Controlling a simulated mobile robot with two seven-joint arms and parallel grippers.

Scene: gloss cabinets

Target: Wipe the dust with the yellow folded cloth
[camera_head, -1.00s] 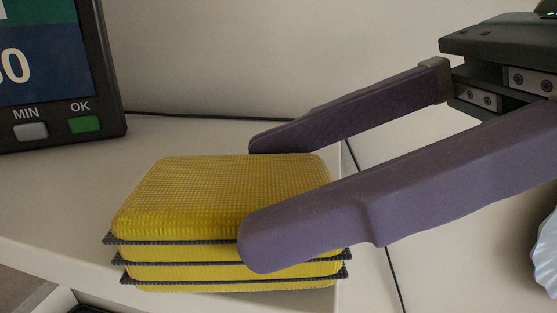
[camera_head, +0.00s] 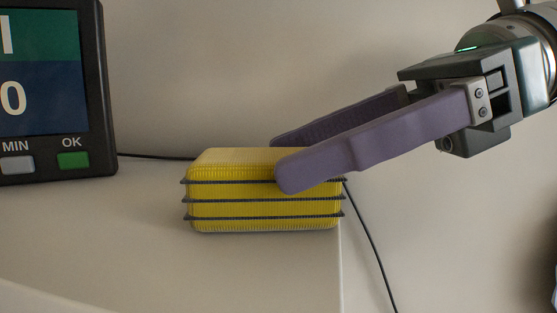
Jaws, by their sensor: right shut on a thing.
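The yellow folded cloth (camera_head: 262,208), a thick block with dark grey layer edges, sits on the light counter near its right edge. My right gripper (camera_head: 283,160) comes in from the right, with one purple finger along the cloth's near side and the other behind it. It is shut on the cloth's right part. The far fingertip is partly hidden behind the cloth. I cannot make out any dust on the counter. My left gripper is not in view.
A dark device (camera_head: 55,100) with a screen and MIN and OK buttons stands at the left. A thin black cable (camera_head: 155,156) runs behind the cloth and down past the counter's right edge. The counter (camera_head: 150,225) is clear in front and left of the cloth.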

